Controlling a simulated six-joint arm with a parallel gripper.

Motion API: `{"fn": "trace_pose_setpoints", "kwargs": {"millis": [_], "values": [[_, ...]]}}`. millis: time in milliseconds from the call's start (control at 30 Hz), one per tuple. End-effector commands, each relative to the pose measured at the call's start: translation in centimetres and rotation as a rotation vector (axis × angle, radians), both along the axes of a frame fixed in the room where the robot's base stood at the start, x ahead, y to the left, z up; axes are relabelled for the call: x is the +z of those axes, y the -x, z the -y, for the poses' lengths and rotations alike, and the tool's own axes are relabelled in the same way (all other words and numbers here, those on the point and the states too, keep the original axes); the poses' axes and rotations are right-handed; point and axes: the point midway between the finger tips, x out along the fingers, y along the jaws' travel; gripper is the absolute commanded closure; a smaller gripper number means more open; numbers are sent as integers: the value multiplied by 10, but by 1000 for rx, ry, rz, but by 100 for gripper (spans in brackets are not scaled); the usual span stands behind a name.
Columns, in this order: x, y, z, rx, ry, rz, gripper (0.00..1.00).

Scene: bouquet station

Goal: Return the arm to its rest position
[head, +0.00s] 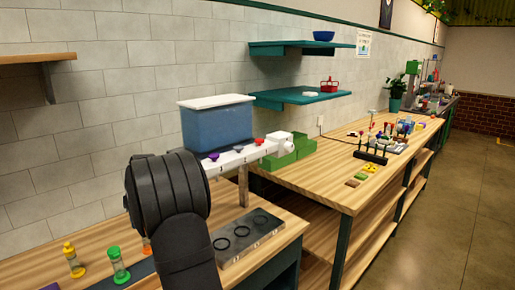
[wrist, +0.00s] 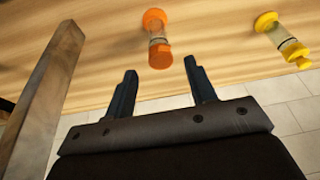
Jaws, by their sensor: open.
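My gripper (wrist: 161,70) is open and empty in the wrist view, with its two dark fingers spread apart. An orange-capped glass timer-like piece (wrist: 156,40) shows past the fingertips, between their lines. It appears apart from both fingers. In the head view my black arm (head: 166,195) rises over the front bench, and the gripper itself cannot be made out there.
A yellow-capped piece (head: 74,262) and a green-capped one (head: 119,268) stand on the front bench (head: 40,266). A grey block with dark rings (head: 232,262) lies right of my arm. Behind are a blue tank (head: 217,125), a white rail (head: 228,159) and green boxes (head: 280,161).

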Motion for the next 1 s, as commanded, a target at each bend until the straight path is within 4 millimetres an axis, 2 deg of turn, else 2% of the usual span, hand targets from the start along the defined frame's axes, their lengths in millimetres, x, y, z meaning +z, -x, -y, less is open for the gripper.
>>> {"fn": "trace_pose_setpoints", "kwargs": {"millis": [433, 500, 933, 1000], "values": [[-86, -16, -22, 1, 0, 0, 49], [-63, -17, -23, 1, -6, 9, 49], [23, -17, -22, 0, -4, 6, 49], [27, -2, -29, 29, -5, 7, 49]]}}
